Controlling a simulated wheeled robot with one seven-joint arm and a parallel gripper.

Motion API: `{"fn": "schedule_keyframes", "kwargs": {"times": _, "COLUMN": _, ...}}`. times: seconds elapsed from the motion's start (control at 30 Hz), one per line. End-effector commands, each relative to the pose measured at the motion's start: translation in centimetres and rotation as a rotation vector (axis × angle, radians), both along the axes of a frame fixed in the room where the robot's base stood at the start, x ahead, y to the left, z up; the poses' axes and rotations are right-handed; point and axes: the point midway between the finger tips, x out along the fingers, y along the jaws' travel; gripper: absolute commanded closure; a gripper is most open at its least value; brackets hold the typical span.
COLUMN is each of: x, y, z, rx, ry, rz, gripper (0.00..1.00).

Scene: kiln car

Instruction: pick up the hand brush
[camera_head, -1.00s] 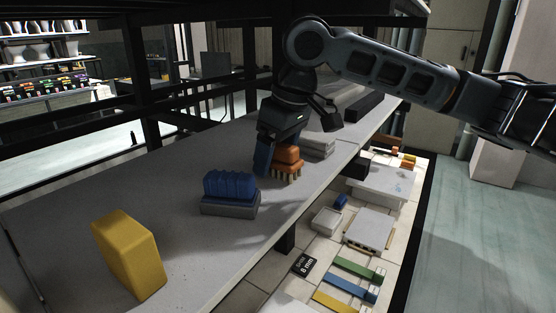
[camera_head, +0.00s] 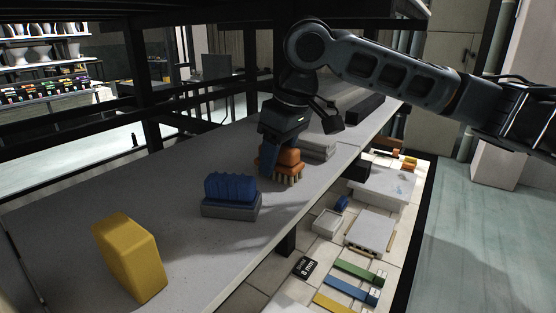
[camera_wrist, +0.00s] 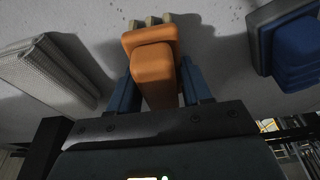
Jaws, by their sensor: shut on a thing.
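The hand brush (camera_head: 290,158) has an orange body and pale bristles that point down at the grey shelf. It stands near the shelf's right edge; I cannot tell whether the bristles still touch the surface. My gripper (camera_wrist: 160,92) is above it, with its blue fingers on both sides of the orange grip, shut on it. The orange grip (camera_wrist: 154,72) fills the space between the fingers in the wrist view, with a few bristle tufts at its far end. In the head view the near finger hides part of the brush.
A blue-topped grey block (camera_head: 231,197) stands close on the near left, and a yellow block (camera_head: 130,257) is farther forward. A light grey stack (camera_head: 318,147) lies just behind the brush. Dark frame posts line the shelf's left side. A lower level holds several items.

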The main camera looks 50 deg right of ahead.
Motion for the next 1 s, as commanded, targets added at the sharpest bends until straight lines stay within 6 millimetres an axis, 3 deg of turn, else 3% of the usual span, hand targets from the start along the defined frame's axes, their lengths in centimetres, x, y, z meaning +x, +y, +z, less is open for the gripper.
{"fn": "schedule_keyframes", "kwargs": {"times": 0.23, "x": 0.1, "y": 0.0, "z": 1.0, "rx": 0.000, "ry": -0.002, "rz": 0.001, "gripper": 0.85}}
{"fn": "schedule_keyframes", "kwargs": {"times": 0.43, "x": 0.1, "y": 0.0, "z": 3.5, "rx": -0.001, "ry": -0.004, "rz": 0.001, "gripper": 0.85}}
{"fn": "schedule_keyframes", "kwargs": {"times": 1.0, "x": -13.9, "y": -0.6, "z": 3.4, "rx": 0.001, "ry": -0.002, "rz": -0.002, "gripper": 0.85}}
